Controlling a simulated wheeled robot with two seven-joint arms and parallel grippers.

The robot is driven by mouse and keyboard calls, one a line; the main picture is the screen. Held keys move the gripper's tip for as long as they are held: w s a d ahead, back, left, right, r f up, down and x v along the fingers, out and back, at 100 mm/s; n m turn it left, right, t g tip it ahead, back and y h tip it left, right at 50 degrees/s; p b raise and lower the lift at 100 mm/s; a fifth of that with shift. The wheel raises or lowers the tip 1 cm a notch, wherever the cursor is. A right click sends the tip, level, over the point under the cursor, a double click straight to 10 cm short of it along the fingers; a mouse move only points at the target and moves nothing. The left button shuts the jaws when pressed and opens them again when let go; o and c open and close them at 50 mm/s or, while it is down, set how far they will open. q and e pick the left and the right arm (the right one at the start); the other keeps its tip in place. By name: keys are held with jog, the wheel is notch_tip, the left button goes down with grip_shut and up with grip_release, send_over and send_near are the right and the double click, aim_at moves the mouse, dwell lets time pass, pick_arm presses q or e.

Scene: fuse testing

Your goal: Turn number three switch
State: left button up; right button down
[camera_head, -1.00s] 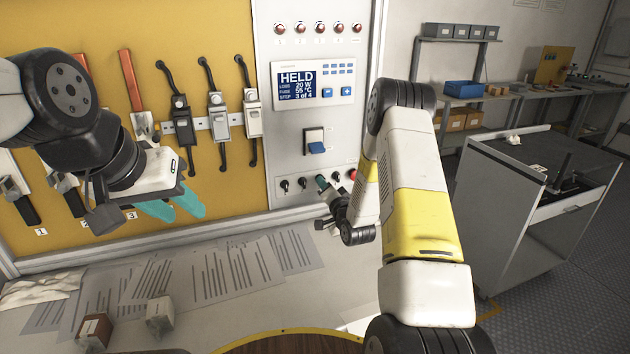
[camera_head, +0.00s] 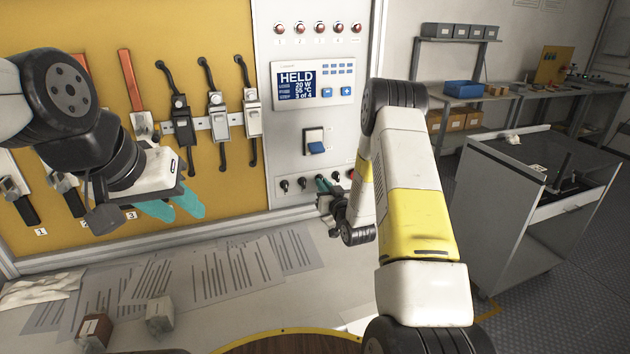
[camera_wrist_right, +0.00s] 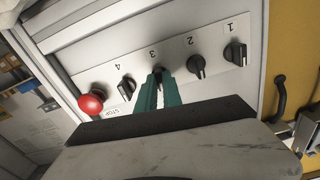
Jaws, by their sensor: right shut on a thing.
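The number three switch (camera_wrist_right: 158,72) is a small black knob on a light panel (camera_wrist_right: 185,52), mostly hidden by my right gripper in the right wrist view. My right gripper (camera_wrist_right: 160,82) has its teal fingers shut on that knob. In the head view my right gripper (camera_head: 322,184) is at the lower row of the grey console. The number two switch (camera_wrist_right: 197,66), number one switch (camera_wrist_right: 236,53) and number four switch (camera_wrist_right: 127,88) stand beside it. My left gripper (camera_head: 172,208) is open and empty in front of the yellow board.
A red stop button (camera_wrist_right: 92,102) sits beside switch four. Papers (camera_head: 225,272) and small boxes (camera_head: 160,315) lie on the bench.

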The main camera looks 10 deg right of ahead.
jog(key=shift+n, duration=0.6)
jog(key=c, duration=1.5)
grip_release()
jog(key=s+d, duration=0.1)
jog(key=s, duration=0.6)
jog(key=shift+s+d, duration=0.3)
jog(key=shift+s, duration=0.05)
